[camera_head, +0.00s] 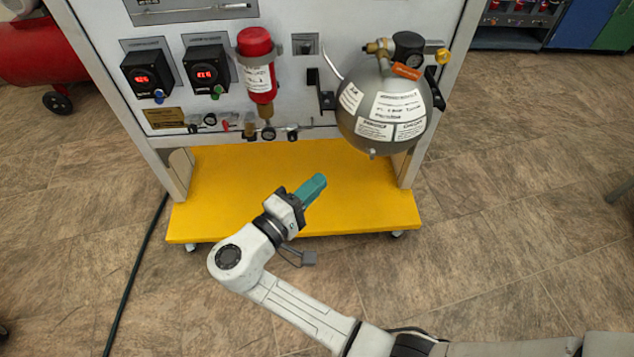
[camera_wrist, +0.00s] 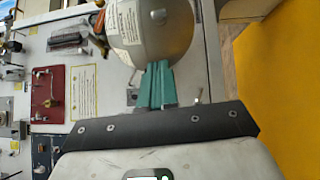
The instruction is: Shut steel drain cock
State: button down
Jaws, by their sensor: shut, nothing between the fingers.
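My gripper (camera_head: 316,184) has teal fingers that are shut and empty. In the head view it is above the yellow base board, below and left of the grey spherical tank (camera_head: 383,105). In the wrist view the shut fingers (camera_wrist: 158,84) point at the underside of the tank (camera_wrist: 160,40). A small steel stub (camera_head: 372,153) sticks out under the tank, and a round fitting shows on it in the wrist view (camera_wrist: 158,17). Small metal valves (camera_head: 292,132) sit in a row low on the panel. I cannot tell which of these is the steel drain cock, nor its setting.
A red cylinder (camera_head: 257,72) and two gauges with red digits (camera_head: 147,75) are on the white panel. An orange lever (camera_head: 406,71) is on top of the tank. The yellow base board (camera_head: 240,165) projects below. A red compressor (camera_head: 40,50) stands left.

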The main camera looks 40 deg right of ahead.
aim_at(370, 153)
jog(key=d, duration=0.3)
jog(key=d+b, duration=0.1)
jog(key=d, duration=0.2)
jog(key=d+b, duration=0.1)
jog(key=d, duration=0.2)
jog(key=shift+s+d+r, duration=0.25)
jog(key=shift+s+d, duration=0.05)
jog(key=shift+d, duration=0.1)
jog(key=shift+s+d+r, duration=0.1)
jog(key=shift+s+d, duration=0.2)
jog(key=shift+d, duration=0.15)
jog(key=shift+r, duration=0.1)
jog(key=shift+s+d+r+m+y+p, duration=0.2)
jog(key=shift+d+r+m+y+p, duration=0.15)
jog(key=shift+p, duration=0.4)
jog(key=shift+s+f+g, duration=0.1)
jog(key=shift+f+g, duration=0.15)
jog(key=shift+g, duration=0.05)
